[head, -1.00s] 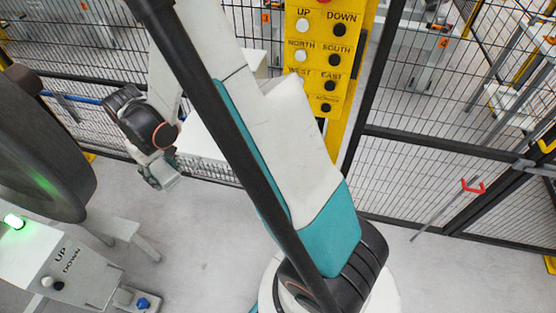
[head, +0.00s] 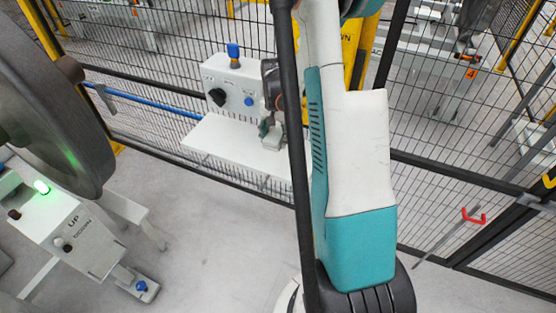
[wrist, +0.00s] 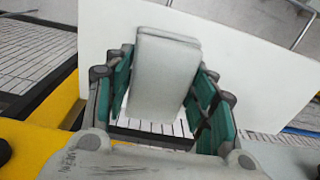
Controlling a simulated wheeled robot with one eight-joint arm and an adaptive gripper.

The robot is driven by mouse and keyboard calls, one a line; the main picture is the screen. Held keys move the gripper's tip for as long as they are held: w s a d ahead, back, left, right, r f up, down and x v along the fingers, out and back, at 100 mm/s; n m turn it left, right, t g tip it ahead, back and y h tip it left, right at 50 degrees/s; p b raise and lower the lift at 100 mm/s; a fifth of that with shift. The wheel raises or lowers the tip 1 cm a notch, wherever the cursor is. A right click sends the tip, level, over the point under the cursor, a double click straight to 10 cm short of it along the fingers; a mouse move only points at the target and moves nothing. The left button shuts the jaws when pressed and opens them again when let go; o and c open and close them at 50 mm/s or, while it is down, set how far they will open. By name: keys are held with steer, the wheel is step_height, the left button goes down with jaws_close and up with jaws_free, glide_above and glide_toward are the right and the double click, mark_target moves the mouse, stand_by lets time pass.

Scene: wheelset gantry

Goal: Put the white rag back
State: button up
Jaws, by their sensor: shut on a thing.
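The white rag (wrist: 165,72) is a folded, pale grey-white pad between the teal-lined fingers of my gripper (wrist: 164,88) in the wrist view. My gripper is shut on it. In the head view my gripper (head: 271,134) is at the right part of a white shelf (head: 215,142), partly behind my own arm. The rag cannot be made out clearly there. In the wrist view the white shelf (wrist: 250,70) lies beyond the rag. I cannot tell whether the rag touches it.
A control box (head: 235,85) with blue and black knobs stands at the shelf's back. A mesh fence (head: 165,70) runs behind. A large dark wheel (head: 45,110) and an UP/DOWN box (head: 75,235) are at left. A yellow post (head: 366,60) is behind my arm.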

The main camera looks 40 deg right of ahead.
mark_target(277, 161)
steer(key=shift+s+d+f, duration=0.15)
steer(key=shift+d, duration=0.25)
step_height(277, 161, down, 10)
steer(key=b, duration=0.3)
steer(key=o, duration=1.2)
step_height(277, 161, up, 12)
steer(key=p, duration=0.3)
steer(key=shift+r+p, duration=0.2)
steer(key=shift+p, duration=0.15)
